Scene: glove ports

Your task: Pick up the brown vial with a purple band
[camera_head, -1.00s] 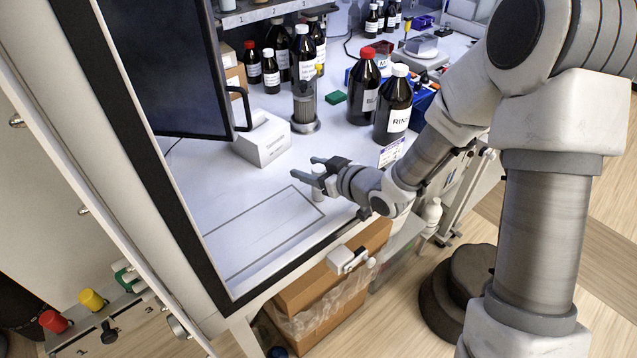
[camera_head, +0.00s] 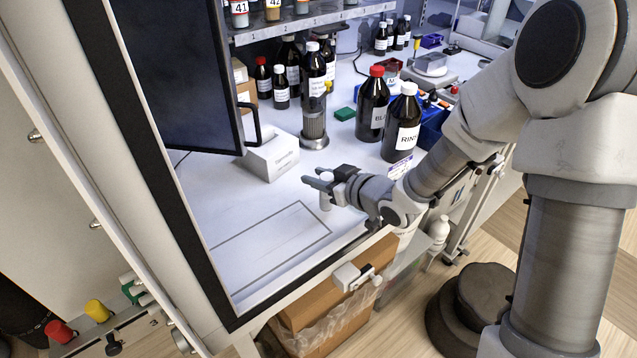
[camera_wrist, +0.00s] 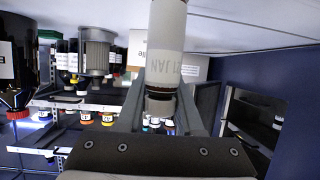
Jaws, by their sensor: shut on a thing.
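My gripper (camera_head: 320,180) is low over the front part of the white worktop, shut on a small vial (camera_head: 325,194). In the wrist view the vial (camera_wrist: 166,45) sits between the two fingers of the gripper (camera_wrist: 162,95). No purple band shows on the side I see. The vial's far end is cut off by the frame edge. I cannot tell whether it touches the worktop.
A white box (camera_head: 272,158) and a grey metal cylinder (camera_head: 314,125) stand behind the gripper. Large brown bottles with red (camera_head: 373,105) and white (camera_head: 402,125) caps stand to its right. The outlined worktop area (camera_head: 270,240) in front is clear.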

